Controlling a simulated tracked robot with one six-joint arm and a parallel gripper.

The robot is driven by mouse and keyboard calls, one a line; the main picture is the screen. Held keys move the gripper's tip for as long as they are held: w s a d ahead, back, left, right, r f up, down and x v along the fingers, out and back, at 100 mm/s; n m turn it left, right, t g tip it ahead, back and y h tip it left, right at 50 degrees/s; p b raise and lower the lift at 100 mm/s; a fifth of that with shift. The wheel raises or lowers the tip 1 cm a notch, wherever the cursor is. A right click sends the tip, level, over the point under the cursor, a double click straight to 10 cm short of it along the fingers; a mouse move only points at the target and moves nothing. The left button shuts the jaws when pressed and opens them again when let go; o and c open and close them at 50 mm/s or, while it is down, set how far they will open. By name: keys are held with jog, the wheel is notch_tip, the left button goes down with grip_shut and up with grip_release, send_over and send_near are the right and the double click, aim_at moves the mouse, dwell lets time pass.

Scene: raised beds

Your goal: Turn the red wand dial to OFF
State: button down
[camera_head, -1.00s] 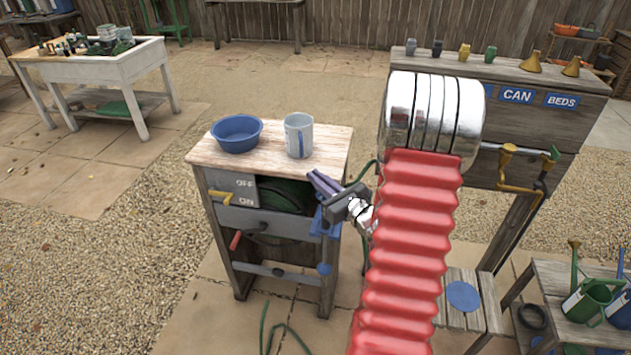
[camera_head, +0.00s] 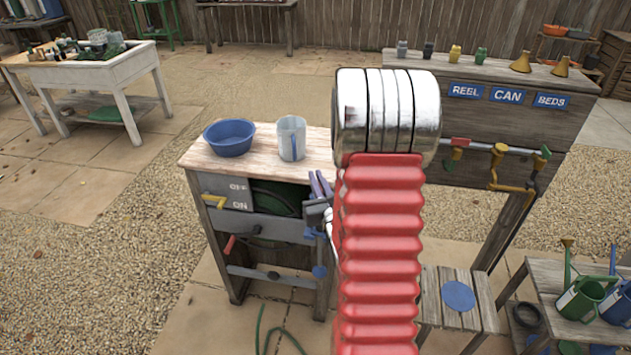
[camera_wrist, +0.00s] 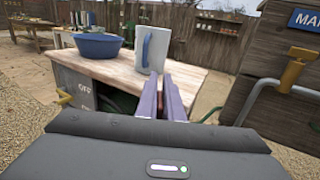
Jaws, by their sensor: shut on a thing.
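My gripper (camera_head: 319,182) is at the right side of a wooden cabinet, its two purple fingers pointing up and away. In the wrist view the fingers (camera_wrist: 163,82) are nearly together, with a small dark red thing (camera_wrist: 162,108) between them, mostly hidden. I cannot tell whether it is the wand dial. The cabinet front has a plate (camera_head: 240,193) marked OFF above ON, with a yellow lever (camera_head: 213,200) pointing to its left side. A red handle (camera_head: 229,244) sticks out lower on the cabinet. No clearly readable red wand dial shows.
A blue bowl (camera_head: 229,138) and a grey-white jug (camera_head: 291,138) stand on the cabinet top (camera_head: 262,160). Right of my arm is a wooden stand with REEL, CAN and BEDS signs (camera_head: 508,95) and a pipe with a red handle (camera_head: 460,142). Watering cans (camera_head: 588,298) sit lower right.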

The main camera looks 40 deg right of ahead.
dwell(0.3)
jog(key=c, duration=1.9)
grip_release()
